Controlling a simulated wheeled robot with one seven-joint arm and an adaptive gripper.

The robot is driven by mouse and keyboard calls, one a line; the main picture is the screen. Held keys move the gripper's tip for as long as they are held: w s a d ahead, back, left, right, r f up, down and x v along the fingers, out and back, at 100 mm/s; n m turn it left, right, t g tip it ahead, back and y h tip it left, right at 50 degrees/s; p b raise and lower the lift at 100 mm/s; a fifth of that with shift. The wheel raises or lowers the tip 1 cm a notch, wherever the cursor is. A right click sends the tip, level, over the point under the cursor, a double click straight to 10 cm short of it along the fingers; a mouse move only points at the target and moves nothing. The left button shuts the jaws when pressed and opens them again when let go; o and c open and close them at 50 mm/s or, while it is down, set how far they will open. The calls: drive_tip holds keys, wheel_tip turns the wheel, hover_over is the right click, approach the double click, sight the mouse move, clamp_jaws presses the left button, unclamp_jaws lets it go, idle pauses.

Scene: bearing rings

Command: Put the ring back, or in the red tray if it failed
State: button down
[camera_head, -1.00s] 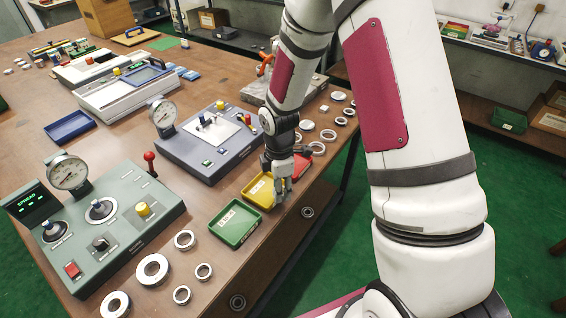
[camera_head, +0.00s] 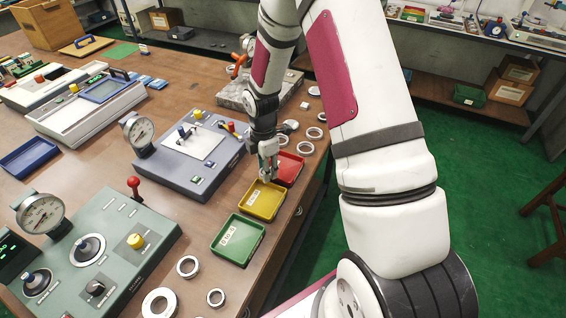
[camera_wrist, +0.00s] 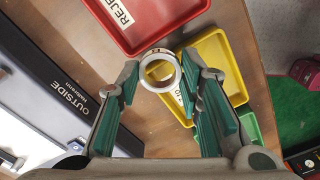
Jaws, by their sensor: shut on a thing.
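My gripper (camera_wrist: 162,75) is shut on a metal ring (camera_wrist: 143,73), which sits between the tips of its green-padded fingers in the wrist view. In the head view my gripper (camera_head: 267,172) is above the far edge of the yellow tray (camera_head: 245,208), beside the red tray (camera_head: 299,172); the ring is too small to make out there. In the wrist view the red tray (camera_wrist: 178,15), with a label partly reading "REJE", lies just beyond the ring. The yellow tray (camera_wrist: 232,75) lies below and to the right of it. Both trays look empty.
A green tray (camera_head: 238,240) stands nearer than the yellow one. Grey-blue (camera_head: 185,160) and green (camera_head: 100,255) gauge boxes stand to the left. Loose rings lie near the front (camera_head: 188,266) and past the red tray (camera_head: 305,147). The table's edge runs close on the right.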

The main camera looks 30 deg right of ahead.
hover_over(284, 170)
drive_tip(key=a, duration=0.1)
drive_tip(key=shift+s+a+f, duration=0.1)
drive_tip(key=shift+a+f, duration=0.1)
drive_tip(key=shift+f, duration=0.15)
drive_tip(key=shift+w+d+f+p, duration=0.1)
drive_tip(key=shift+d+f+p, duration=0.1)
drive_tip(key=shift+f, duration=0.4)
drive_tip(key=shift+w+d+f+p, duration=0.1)
drive_tip(key=shift+d+f+p, duration=0.15)
drive_tip(key=shift+f, duration=0.35)
drive_tip(key=shift+d+f+p, duration=0.15)
drive_tip(key=shift+d+f, duration=0.05)
drive_tip(key=shift+f, duration=0.4)
drive_tip(key=shift+f, duration=0.1)
drive_tip(key=c, duration=1.4)
unclamp_jaws()
